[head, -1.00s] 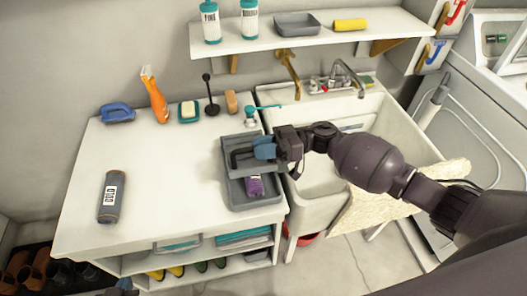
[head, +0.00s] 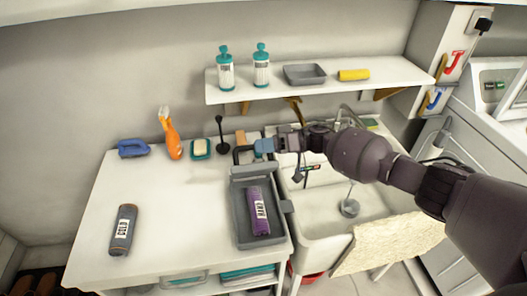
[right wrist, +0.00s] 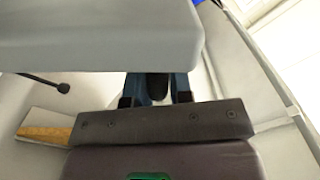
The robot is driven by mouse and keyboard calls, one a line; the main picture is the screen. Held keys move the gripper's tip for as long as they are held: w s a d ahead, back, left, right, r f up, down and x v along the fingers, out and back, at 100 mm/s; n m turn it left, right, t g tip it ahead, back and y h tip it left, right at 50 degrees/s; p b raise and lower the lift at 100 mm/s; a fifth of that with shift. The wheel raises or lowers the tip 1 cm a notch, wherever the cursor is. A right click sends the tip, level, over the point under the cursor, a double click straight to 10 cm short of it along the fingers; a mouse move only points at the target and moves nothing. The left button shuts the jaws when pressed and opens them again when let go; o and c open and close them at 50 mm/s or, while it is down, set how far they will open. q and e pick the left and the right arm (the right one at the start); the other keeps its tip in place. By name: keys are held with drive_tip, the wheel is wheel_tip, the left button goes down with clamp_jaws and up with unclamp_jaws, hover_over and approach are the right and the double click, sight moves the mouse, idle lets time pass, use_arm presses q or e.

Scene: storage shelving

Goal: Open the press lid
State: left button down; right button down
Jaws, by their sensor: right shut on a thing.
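The grey press (head: 240,215) stands at the right end of the white counter, next to the sink. Its lid (head: 252,172) is swung up at the back, and a rolled purple item with a white label (head: 259,211) lies in the open tray. My right gripper (head: 262,147) is shut on the lid's dark handle (head: 238,155). In the right wrist view the lid's grey panel (right wrist: 100,35) fills the top, and it partly hides the blue fingers (right wrist: 158,88). My left gripper is not in view.
A grey labelled roll (head: 124,229) lies on the counter's left. An orange bottle (head: 170,137), soap dish (head: 201,149), blue brush (head: 133,148) and black plunger-like tool (head: 220,132) stand at the back. The sink (head: 335,205) is right; a shelf (head: 330,85) hangs above.

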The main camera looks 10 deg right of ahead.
drive_tip(key=shift+f, duration=0.1)
drive_tip(key=c, duration=1.1)
unclamp_jaws()
drive_tip(key=shift+w, duration=0.1)
drive_tip(key=d+b, duration=0.1)
drive_tip(key=d, duration=1)
drive_tip(key=shift+b, duration=0.4)
drive_tip(key=shift+a, duration=0.1)
